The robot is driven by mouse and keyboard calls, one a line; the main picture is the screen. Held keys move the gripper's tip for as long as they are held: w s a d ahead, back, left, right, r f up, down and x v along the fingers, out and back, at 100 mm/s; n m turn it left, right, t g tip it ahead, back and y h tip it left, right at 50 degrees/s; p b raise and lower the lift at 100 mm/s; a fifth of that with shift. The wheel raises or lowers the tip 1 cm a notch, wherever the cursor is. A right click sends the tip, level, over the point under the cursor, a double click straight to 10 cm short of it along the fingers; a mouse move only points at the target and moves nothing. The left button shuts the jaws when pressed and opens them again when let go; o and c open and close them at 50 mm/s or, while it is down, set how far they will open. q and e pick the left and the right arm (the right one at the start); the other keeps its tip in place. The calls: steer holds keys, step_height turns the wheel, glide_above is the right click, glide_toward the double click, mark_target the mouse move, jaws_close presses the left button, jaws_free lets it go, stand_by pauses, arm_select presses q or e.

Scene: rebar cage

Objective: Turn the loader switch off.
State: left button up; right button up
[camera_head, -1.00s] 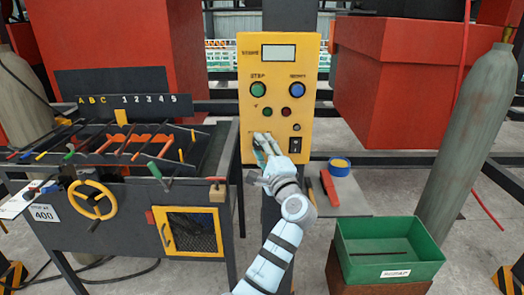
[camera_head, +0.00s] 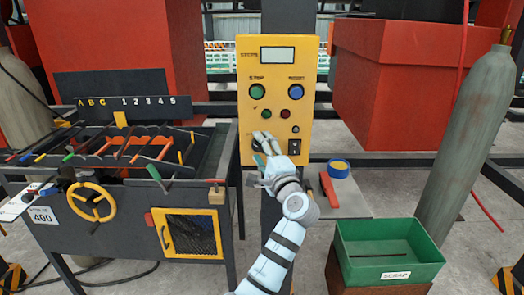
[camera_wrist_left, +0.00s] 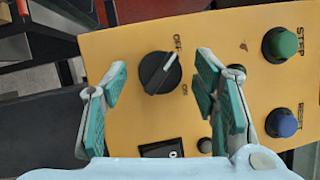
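The yellow control panel (camera_head: 303,75) stands upright in the middle of the head view. In the wrist view, a black rotary switch (camera_wrist_left: 159,73) is on the panel, with OFF and ON marks beside it. Its white pointer slants toward the OFF mark. I cannot read a name for this switch. My left gripper (camera_head: 263,138) is at the panel's lower left, partly covering the switch in the head view. In the wrist view its open fingers (camera_wrist_left: 162,67) appear on either side of the switch, with gaps and nothing between the pads. My right gripper is not in view.
A black rocker switch (camera_wrist_left: 160,149) is close below the rotary one. A green button (camera_wrist_left: 281,44) and a blue button (camera_wrist_left: 283,123) are to its right. A dark bench (camera_head: 130,220) with rods stands left. A green scrap bin (camera_head: 388,240) stands lower right.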

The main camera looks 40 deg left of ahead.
arm_select(q)
steer(key=r+v, duration=0.1)
steer(key=v, duration=0.6)
steer(key=shift+d+f, duration=0.3)
steer(key=shift+f, duration=0.2)
steer(key=shift+s+a, duration=0.1)
